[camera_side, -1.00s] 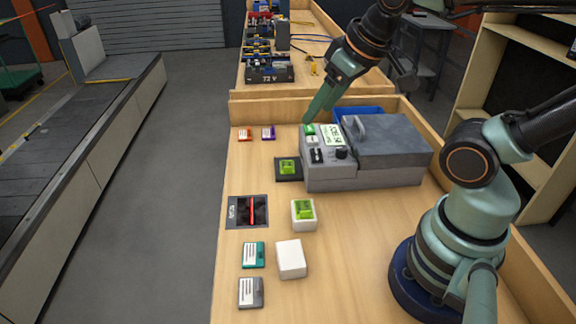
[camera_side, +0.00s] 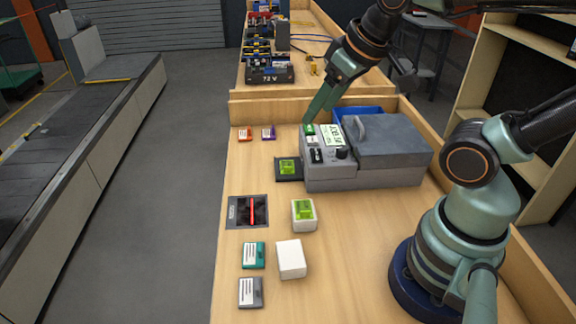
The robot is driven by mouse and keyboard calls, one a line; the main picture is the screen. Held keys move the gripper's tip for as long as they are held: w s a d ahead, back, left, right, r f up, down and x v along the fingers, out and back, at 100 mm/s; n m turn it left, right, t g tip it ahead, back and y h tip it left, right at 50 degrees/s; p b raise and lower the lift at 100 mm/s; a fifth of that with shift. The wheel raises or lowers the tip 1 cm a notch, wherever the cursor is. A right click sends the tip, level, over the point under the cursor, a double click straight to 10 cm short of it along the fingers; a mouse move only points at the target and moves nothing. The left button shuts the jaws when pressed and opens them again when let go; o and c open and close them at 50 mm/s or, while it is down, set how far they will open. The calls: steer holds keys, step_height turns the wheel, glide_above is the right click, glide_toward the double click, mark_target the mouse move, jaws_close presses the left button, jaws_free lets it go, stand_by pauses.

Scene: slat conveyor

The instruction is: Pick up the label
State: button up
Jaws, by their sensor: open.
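My gripper (camera_side: 315,113) points down at the left end of the grey machine, just above its green key; the gap between its fingers is hard to see from here. A bright green label-like square (camera_side: 288,166) lies on a black tray (camera_side: 282,178) at the machine's left side. A similar green square (camera_side: 305,209) sits on top of a white box (camera_side: 302,226). Both are apart from my gripper. I cannot tell which of them is the task's label.
The grey machine (camera_side: 330,172) has a lit display (camera_side: 332,135). Red (camera_side: 244,134), purple (camera_side: 268,132), teal (camera_side: 253,255) and grey (camera_side: 250,292) cards lie along the left. A plain white box (camera_side: 291,259) and a red-lined scanner plate (camera_side: 236,212) are nearby.

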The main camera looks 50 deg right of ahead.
stand_by(0.3)
steer(key=c, duration=0.4)
steer(key=shift+o, duration=0.2)
steer(key=m+g, duration=0.6)
steer(key=m, duration=2.1)
glide_above(289, 162)
steer(key=s+a, duration=0.3)
step_height(289, 162, down, 11)
step_height(289, 162, down, 12)
steer(key=shift+w+a+f, duration=0.1)
steer(key=shift+a+f, duration=0.05)
